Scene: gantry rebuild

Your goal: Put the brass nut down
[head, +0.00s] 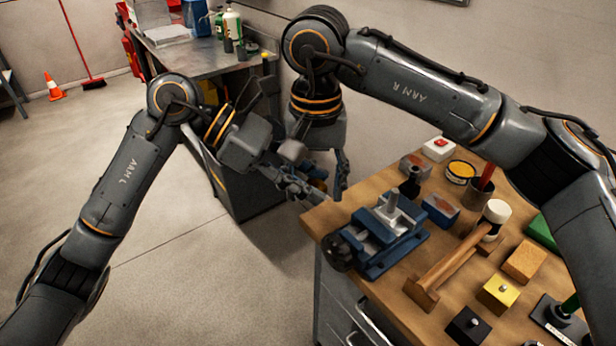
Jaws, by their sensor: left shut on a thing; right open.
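My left gripper (308,191) is beside the near-left corner of the wooden bench top (325,217), with its fingers pointing right. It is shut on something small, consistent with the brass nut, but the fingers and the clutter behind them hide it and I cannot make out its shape. My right gripper (326,176) points down just above and right of the left one, and is open and empty. The two grippers overlap in the picture; I cannot tell whether they touch.
A blue vise (385,235) stands near the bench's left edge. A mallet (450,262), a yellow block (498,293), a wooden block (524,262), a black block (467,327) and a yellow tin (460,171) crowd the bench.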

